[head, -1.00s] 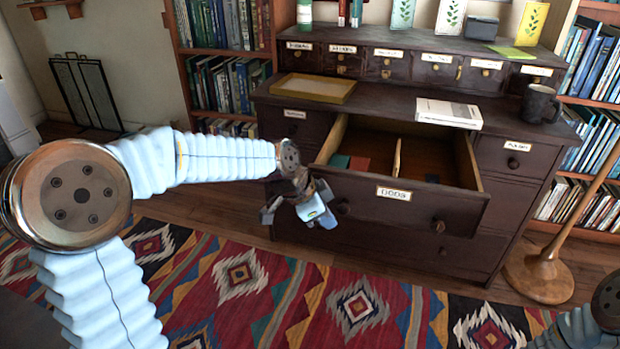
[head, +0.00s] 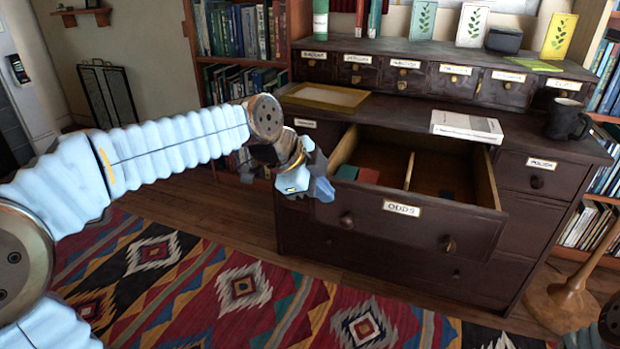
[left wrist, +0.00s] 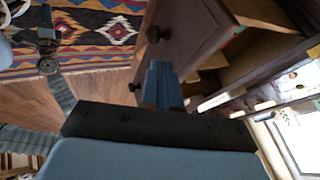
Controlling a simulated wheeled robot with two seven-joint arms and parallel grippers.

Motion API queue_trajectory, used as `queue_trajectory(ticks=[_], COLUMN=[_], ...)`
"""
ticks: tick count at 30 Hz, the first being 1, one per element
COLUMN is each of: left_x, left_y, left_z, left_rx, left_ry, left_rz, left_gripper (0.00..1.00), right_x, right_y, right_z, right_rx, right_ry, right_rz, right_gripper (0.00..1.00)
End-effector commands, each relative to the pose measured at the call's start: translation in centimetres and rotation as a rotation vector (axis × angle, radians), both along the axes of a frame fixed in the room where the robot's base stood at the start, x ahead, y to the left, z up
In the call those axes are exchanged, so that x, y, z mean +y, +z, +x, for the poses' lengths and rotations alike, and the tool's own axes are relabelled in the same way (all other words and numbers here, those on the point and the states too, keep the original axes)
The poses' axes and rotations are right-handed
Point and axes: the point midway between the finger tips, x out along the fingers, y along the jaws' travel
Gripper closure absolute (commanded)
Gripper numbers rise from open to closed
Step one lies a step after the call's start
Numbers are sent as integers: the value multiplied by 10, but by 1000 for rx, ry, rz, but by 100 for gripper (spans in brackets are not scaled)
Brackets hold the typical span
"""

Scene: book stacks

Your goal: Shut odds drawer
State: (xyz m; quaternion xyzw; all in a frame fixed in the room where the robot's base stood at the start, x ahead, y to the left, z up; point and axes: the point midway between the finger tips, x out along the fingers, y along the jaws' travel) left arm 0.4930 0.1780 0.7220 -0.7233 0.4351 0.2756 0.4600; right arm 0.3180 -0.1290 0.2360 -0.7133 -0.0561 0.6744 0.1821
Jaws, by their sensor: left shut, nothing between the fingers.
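The odds drawer (head: 402,222) is pulled well out of the dark wooden cabinet, with its label and two round knobs on the front. A divider splits its inside, and small red and green things (head: 357,173) lie in the left compartment. My left gripper (head: 322,190) is shut and empty at the left end of the drawer front; I cannot tell if it touches. In the left wrist view the blue fingers (left wrist: 160,84) are together beside the drawer front (left wrist: 188,35) and its knob. Of my right arm only a dark bit shows at the lower right edge; its gripper is out of view.
A white book (head: 466,126), a yellow tray (head: 325,97) and a dark mug (head: 567,120) sit on the cabinet top. A wooden stand base (head: 562,300) is on the floor at right. A patterned rug (head: 230,290) lies clear in front.

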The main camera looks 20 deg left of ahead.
Motion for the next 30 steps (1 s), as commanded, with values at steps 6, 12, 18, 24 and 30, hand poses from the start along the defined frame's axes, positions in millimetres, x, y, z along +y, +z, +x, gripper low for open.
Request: queue_trajectory(ticks=[6, 12, 18, 24, 30], left_x=[-9, -9, -9, -8, -9], left_y=[-18, -18, -19, -19, -18], left_z=[29, 48, 52, 51, 58], left_rx=[2, 1, 0, 1, 1], left_ry=[2, 2, 2, 2, 2], left_rz=[-2, -1, -1, -1, -1], left_gripper=[100, 100, 100, 100, 100], right_x=[0, 0, 0, 0, -1], right_y=[2, 4, 4, 4, 8], right_z=[0, 0, 0, 0, 0], right_rx=[0, -1, -1, -1, -1], right_ry=[0, 0, 0, 0, -2], right_rz=[0, -1, -1, -1, -1], right_gripper=[57, 57, 57, 57, 57])
